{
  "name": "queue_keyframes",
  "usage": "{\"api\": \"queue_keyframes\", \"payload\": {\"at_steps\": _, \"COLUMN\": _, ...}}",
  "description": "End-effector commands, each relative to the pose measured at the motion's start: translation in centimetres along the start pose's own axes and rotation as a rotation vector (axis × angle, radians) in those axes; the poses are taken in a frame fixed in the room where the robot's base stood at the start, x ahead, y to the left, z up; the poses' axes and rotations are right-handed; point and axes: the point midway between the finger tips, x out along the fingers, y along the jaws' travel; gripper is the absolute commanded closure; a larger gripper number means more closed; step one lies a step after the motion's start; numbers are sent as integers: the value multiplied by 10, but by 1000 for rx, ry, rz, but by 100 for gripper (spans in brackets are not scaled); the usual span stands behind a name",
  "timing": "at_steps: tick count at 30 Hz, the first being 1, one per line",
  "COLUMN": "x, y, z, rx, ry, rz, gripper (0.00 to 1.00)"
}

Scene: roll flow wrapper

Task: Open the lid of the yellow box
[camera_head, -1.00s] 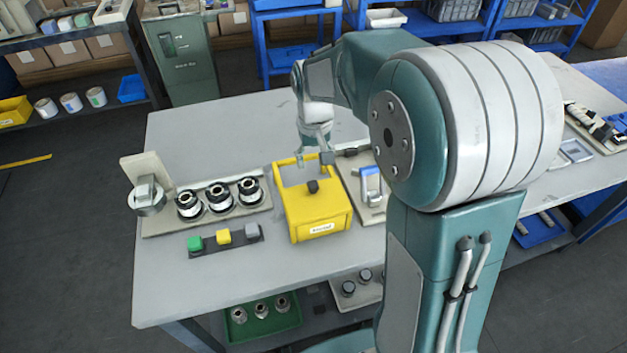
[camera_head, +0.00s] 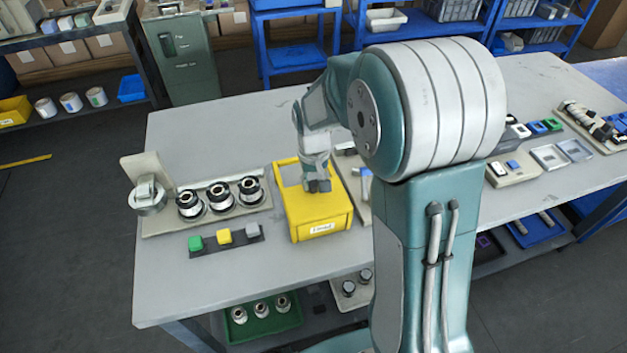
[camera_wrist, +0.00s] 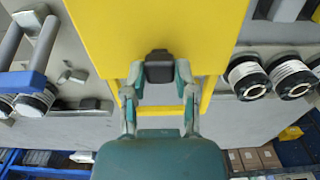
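The yellow box (camera_head: 322,222) stands on the grey table, with a white label on its front. The wrist view looks down on its yellow lid (camera_wrist: 160,25), which has a black knob (camera_wrist: 159,64) near one edge. An opening shows beside that edge, between the lid and the box's yellow rim. My gripper (camera_head: 318,186) is over the box top and hides the knob in the head view. In the wrist view my gripper (camera_wrist: 160,70) has one finger on each side of the knob, seemingly with narrow gaps. Firm contact is not visible.
Left of the box is a holder with several black-and-silver rings (camera_head: 219,197). A strip with green, yellow and grey buttons (camera_head: 225,237) lies in front of it. A blue-handled part (camera_wrist: 30,80) on a plate is close on the box's other side.

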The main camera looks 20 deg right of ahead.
Motion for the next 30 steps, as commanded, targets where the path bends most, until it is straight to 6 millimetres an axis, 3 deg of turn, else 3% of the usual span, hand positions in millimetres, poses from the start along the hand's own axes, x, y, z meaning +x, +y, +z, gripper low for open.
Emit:
{"api": "queue_keyframes", "payload": {"at_steps": 8, "x": 1, "y": 0, "z": -7, "rx": 0, "ry": -3, "rz": 0, "gripper": 100}}
{"api": "queue_keyframes", "payload": {"at_steps": 21, "x": 2, "y": 0, "z": -83, "rx": 0, "ry": -4, "rz": -1, "gripper": 100}}
{"api": "queue_keyframes", "payload": {"at_steps": 30, "x": 2, "y": 0, "z": -99, "rx": 0, "ry": -5, "rz": -1, "gripper": 100}}
